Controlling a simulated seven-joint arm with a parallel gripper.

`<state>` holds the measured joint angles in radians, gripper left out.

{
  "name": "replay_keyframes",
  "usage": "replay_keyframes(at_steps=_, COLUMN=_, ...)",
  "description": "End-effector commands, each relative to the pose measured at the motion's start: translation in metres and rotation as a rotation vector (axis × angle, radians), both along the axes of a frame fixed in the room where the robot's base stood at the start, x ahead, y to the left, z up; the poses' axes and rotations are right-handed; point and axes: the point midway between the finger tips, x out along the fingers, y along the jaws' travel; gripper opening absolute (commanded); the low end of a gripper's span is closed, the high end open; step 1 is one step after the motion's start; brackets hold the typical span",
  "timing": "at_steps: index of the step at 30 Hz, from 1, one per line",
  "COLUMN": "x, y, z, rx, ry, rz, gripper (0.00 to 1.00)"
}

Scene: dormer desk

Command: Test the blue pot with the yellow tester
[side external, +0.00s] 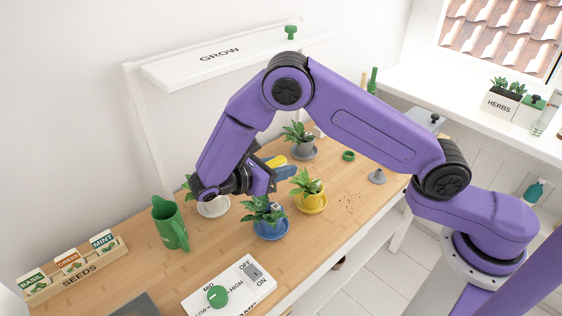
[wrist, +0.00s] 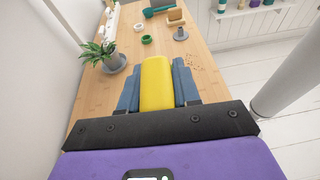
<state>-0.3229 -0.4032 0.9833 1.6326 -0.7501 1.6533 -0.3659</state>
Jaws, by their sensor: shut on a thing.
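My gripper (side external: 281,168) is shut on the yellow tester (side external: 276,161) and holds it above the desk, behind the potted plants. In the wrist view the tester (wrist: 157,85) lies between my two blue fingers (wrist: 157,90); its far end points away from my wrist. The blue pot (side external: 271,230) holds a leafy plant and stands upright on a blue saucer, lower in the side view than my gripper. A small pale item shows among its leaves. The tester is apart from the blue pot. The tester's lower part is hard to make out.
A yellow pot (side external: 312,199) stands right of the blue pot, a white pot (side external: 213,207) left of it. A grey pot (side external: 304,149) is behind. Scattered soil lies at right.

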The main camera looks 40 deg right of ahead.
Motion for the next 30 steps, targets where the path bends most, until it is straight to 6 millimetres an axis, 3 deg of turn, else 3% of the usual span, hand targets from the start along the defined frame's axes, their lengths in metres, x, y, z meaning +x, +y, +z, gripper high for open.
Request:
replay_keyframes(at_steps=15, x=0.0, y=0.0, z=-0.036, rx=-0.001, ry=0.001, rz=-0.001, gripper=0.01)
replay_keyframes(at_steps=30, x=0.0, y=0.0, z=-0.039, rx=0.0, ry=0.0, rz=-0.001, gripper=0.01)
